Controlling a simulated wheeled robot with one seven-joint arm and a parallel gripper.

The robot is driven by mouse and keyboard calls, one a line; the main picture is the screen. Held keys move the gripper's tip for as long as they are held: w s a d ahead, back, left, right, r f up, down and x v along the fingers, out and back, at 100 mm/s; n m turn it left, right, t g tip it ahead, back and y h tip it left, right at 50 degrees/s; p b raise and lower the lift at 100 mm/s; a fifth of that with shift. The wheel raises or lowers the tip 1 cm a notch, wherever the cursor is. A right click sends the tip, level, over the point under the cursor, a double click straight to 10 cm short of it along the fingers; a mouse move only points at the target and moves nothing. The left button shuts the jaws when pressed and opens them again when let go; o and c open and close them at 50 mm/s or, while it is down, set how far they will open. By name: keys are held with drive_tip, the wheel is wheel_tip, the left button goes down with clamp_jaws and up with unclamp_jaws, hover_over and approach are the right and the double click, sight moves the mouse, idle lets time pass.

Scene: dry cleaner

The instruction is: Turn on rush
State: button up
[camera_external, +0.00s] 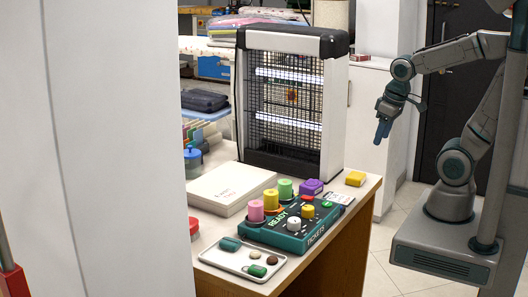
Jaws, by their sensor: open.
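A teal control box (275,239) sits on the front of the wooden counter, with "READY" and "TICKETS" lettered on it. A pink knob (256,211), a yellow knob (271,201) and a green knob (285,189) stand along its left side. I cannot read any "rush" label. My gripper (382,138) is open and empty, pointing down, well above and to the right of the box and apart from it.
A white flat box (232,181) and a tall caged lamp unit (335,110) stand behind. A pale wall blocks the left.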

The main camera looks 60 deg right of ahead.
drive_tip(key=shift+w+a+r, duration=0.1)
drive_tip(key=shift+w, duration=0.1)
drive_tip(key=c, duration=1)
drive_tip(key=w+a+n, duration=0.2)
drive_tip(key=w+n, duration=0.1)
drive_tip(key=w+a+n+g+b, duration=0.1)
drive_tip(key=w+a+n, duration=0.1)
drive_tip(key=w+n, duration=0.1)
drive_tip(key=w+a+r+n+g+b, duration=0.1)
drive_tip(key=w+a+n, duration=0.1)
drive_tip(key=w+n, duration=0.1)
drive_tip(key=shift+a, duration=0.1)
clamp_jaws()
drive_tip(key=w+a+f+n+g+b, duration=0.2)
drive_tip(key=w+a+n, duration=0.5)
drive_tip(key=a+n, duration=0.2)
drive_tip(key=shift+w+a, duration=0.15)
drive_tip(key=shift+w, duration=0.1)
